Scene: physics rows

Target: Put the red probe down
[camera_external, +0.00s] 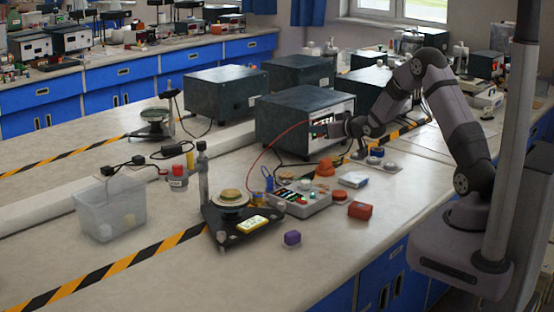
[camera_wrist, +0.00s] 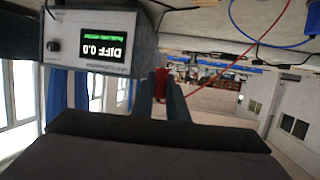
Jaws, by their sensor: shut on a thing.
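My gripper (camera_external: 335,129) is raised beside the front panel of a dark instrument box (camera_external: 290,126). In the wrist view, my gripper (camera_wrist: 160,98) is shut on the red probe (camera_wrist: 160,84), which shows as a small red piece between the fingers. A red lead (camera_external: 272,143) arcs up from the bench toward my gripper; the red lead (camera_wrist: 233,65) also shows in the wrist view. The probe itself is too small to make out clearly in the external view. A display (camera_wrist: 100,49) reading "DIFF 0.0" appears upside down in the wrist view.
A grey control box (camera_external: 305,200) with buttons and a black stand (camera_external: 232,232) with a dish are on the bench. A clear bin (camera_external: 110,208), red block (camera_external: 360,210) and purple cube (camera_external: 292,238) are nearby. Bare bench lies at front left.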

